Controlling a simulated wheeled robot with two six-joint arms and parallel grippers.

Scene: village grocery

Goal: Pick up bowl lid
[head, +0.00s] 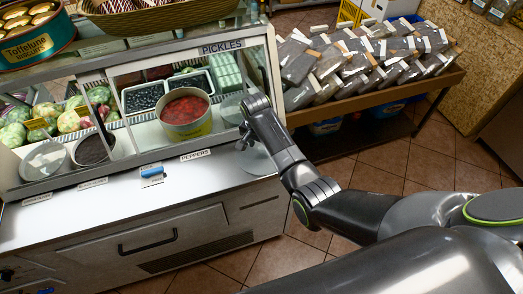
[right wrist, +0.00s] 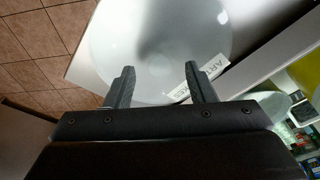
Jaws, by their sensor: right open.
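A round, clear, glassy bowl lid (head: 258,162) lies on the right end of the white counter in the head view. It fills much of the upper part of the right wrist view (right wrist: 155,40). My right gripper (head: 246,136) is over this lid. In the right wrist view its two fingers (right wrist: 161,82) are apart with nothing held between them, and the lid's disc shows behind and between the tips. I cannot tell whether the fingers touch it. The arm's end hides part of the lid in the head view. My left gripper is not in view.
A display case (head: 125,85) stands behind the counter (head: 100,208). A bowl of red food (head: 186,112) sits in its opening, with a dark-filled bowl (head: 93,150) to the left. A small blue object (head: 152,171) lies near the counter's middle. A shelf of bagged goods (head: 350,120) stands at right.

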